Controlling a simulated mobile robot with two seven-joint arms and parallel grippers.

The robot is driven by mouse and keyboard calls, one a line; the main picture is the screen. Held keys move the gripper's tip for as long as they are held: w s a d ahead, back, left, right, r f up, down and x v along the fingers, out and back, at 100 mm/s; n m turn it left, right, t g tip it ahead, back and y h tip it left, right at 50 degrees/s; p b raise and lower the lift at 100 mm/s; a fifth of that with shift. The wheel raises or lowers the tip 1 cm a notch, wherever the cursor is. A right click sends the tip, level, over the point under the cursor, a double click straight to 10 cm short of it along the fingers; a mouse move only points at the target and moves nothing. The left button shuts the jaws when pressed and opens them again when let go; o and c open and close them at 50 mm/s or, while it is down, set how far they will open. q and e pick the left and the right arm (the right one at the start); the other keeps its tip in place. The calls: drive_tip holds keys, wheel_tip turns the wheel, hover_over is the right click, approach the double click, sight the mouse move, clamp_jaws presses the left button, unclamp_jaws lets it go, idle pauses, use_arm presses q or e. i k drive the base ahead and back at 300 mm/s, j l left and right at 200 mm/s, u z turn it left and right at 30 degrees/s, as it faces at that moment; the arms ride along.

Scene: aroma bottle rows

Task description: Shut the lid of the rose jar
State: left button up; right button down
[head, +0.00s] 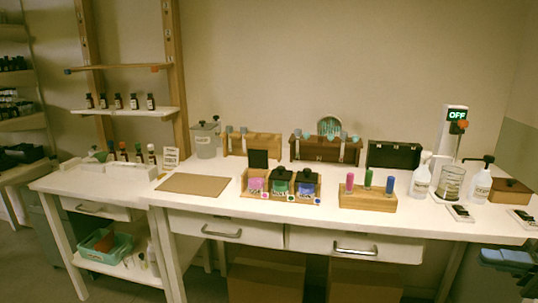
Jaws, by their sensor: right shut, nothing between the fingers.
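Three small jars stand in a wooden holder (281,198) in the middle of the table. The left jar (256,184), with a pink label, seems to be the rose jar; its writing is too small to read. Its dark square lid (258,159) stands up at the back, so the jar is open. The green jar (280,186) and the blue-violet jar (305,187) have dark lids that look down. My left gripper is out of view.
A wooden block (368,200) with pink, green and blue vials stands right of the jars. Bottle racks (252,145) and a dark box (394,155) stand behind. A brown mat (194,184) lies left. Spray bottles (421,181) stand right.

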sight(257, 159)
drive_tip(key=i+j+u, duration=0.1)
drive_tip(key=i+u, duration=0.15)
drive_tip(key=i, duration=0.2)
drive_tip(key=i+u, duration=0.25)
drive_tip(key=i, duration=0.25)
drive_tip(key=i+l, duration=0.1)
drive_tip(key=i, duration=0.35)
drive_tip(key=i+l, duration=0.15)
drive_tip(key=i, duration=0.3)
drive_tip(key=j+u, duration=0.05)
